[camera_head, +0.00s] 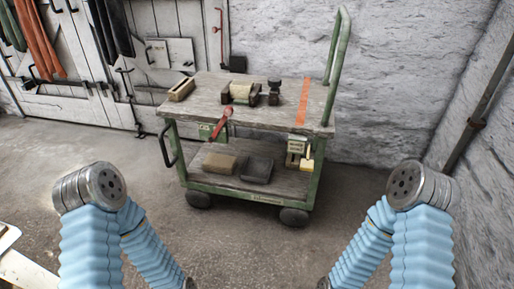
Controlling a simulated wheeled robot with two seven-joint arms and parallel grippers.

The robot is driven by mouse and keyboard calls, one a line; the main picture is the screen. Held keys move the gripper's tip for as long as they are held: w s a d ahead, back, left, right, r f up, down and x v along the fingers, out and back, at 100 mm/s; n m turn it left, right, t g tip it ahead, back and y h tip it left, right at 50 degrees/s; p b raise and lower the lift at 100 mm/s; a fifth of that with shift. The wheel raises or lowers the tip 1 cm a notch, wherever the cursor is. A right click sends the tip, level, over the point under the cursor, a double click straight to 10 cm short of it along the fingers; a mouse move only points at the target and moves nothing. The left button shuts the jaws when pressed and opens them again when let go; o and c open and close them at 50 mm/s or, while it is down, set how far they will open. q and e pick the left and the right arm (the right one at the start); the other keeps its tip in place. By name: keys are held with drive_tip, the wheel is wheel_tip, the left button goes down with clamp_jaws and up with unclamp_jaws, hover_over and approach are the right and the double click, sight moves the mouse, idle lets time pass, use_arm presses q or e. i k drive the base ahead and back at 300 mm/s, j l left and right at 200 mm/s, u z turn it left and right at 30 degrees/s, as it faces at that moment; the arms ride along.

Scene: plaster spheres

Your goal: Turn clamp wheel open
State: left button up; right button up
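A clamp (247,92) lies on the wooden top of a green cart (245,120). It is dark, with a pale yellowish block between its jaws. A small dark knob-like part (274,84) at its right end may be the clamp wheel; it is too small to tell. Whether the clamp is tight or loose cannot be seen. Both my arms, in pale blue sleeves, show at the lower left and lower right, well short of the cart. Their forearms run down out of the bottom edge, and neither gripper is in view.
The cart has a tall green handle (338,60) at right and a red lever (222,124) at front. A small wooden box (181,89) sits top left. Two blocks lie on the lower shelf. Floor before the cart is clear; walls stand behind and right.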

sight(275, 82)
drive_tip(key=z, duration=0.75)
drive_tip(key=i+j+z, duration=0.1)
drive_tip(key=j+z, duration=1.05)
